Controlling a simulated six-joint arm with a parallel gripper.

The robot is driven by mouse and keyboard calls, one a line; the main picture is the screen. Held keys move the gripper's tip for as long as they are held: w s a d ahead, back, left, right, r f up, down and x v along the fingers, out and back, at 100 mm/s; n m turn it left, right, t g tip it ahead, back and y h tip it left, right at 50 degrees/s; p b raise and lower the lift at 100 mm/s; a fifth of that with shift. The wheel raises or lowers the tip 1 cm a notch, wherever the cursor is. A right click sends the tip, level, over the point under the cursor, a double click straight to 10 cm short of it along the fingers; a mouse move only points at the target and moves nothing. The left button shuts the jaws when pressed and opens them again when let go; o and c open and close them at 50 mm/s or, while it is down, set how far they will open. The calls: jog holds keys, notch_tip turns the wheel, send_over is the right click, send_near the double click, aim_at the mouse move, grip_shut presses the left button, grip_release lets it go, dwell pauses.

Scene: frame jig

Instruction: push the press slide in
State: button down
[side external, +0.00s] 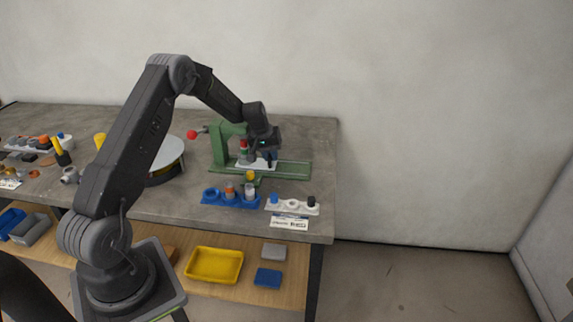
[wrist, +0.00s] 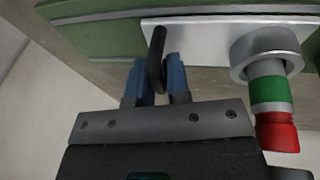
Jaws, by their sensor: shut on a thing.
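The green press (side external: 221,143) stands toward the right part of the bench, with a red ball on its lever. Its pale slide plate (side external: 246,165) sits on the green rail; in the wrist view the silver plate (wrist: 200,42) lies across the top. A dark upright handle (wrist: 157,52) stands on the plate. My gripper (wrist: 158,78) has its two blue fingers either side of the handle and is shut on it. In the side view my gripper (side external: 266,157) is over the slide, partly hiding it. A ring (wrist: 262,55) on the plate holds a green and red part (wrist: 274,112).
The green rail (side external: 297,168) runs bare to the right of the slide. In front of the press are a blue rack (side external: 213,200) with several parts and a white rack (side external: 292,207). A round turntable (side external: 165,155) is to the left.

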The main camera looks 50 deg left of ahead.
jog(key=shift+s+a, duration=0.25)
jog(key=shift+a, duration=0.1)
jog(key=c, duration=1.2)
grip_release()
jog(key=shift+o, duration=0.2)
jog(key=shift+r, duration=0.1)
jog(key=shift+w+r, duration=0.1)
jog(key=shift+r, duration=1.8)
notch_tip(320, 180, up, 3)
jog(key=shift+d+r, duration=0.1)
